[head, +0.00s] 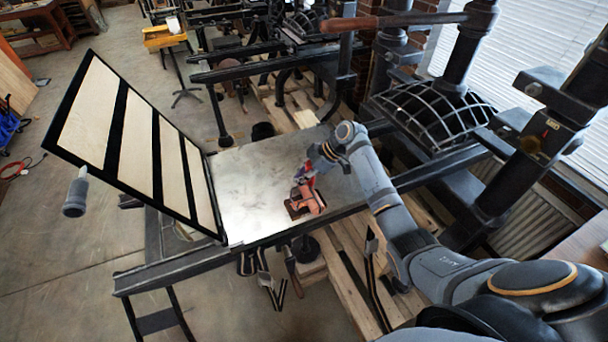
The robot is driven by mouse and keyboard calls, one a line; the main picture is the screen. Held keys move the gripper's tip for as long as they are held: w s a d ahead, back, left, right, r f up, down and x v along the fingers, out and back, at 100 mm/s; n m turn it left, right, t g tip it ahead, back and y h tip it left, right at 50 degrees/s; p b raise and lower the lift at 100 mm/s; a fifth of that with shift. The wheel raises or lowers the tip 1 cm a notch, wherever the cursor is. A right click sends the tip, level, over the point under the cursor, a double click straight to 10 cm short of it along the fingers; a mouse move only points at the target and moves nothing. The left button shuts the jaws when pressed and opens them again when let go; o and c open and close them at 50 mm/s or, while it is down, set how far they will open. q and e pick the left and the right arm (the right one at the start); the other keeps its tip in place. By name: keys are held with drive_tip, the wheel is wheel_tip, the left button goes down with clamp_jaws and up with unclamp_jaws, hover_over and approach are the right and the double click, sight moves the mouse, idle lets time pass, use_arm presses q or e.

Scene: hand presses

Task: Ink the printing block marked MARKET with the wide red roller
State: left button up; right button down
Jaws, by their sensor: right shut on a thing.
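My right arm reaches in from the lower right, and its gripper (312,169) points down over the pale metal bed of the press (247,185). The gripper is shut on a red roller (311,198), which is below the fingers near the bed's front edge. A small dark block (293,210) shows partly under and beside the roller; the roller appears to be on or just above it. Any lettering on the block is hidden or too small to read. My left gripper is not in view.
A hinged frame with pale panels (137,130) stands tilted open at the bed's left. A black press with a ribbed dome (430,110) stands at the right. The bed's left and back parts are clear. A yellow stool (165,38) stands farther back.

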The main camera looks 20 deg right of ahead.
drive_tip(key=shift+a, duration=0.15)
drive_tip(key=a+p, duration=0.1)
drive_tip(key=a, duration=0.5)
drive_tip(key=shift+s+a, duration=0.15)
drive_tip(key=shift+a, duration=0.15)
drive_tip(key=shift+d, duration=0.1)
drive_tip(key=shift+r+p, duration=0.8)
drive_tip(key=shift+r, duration=1.65)
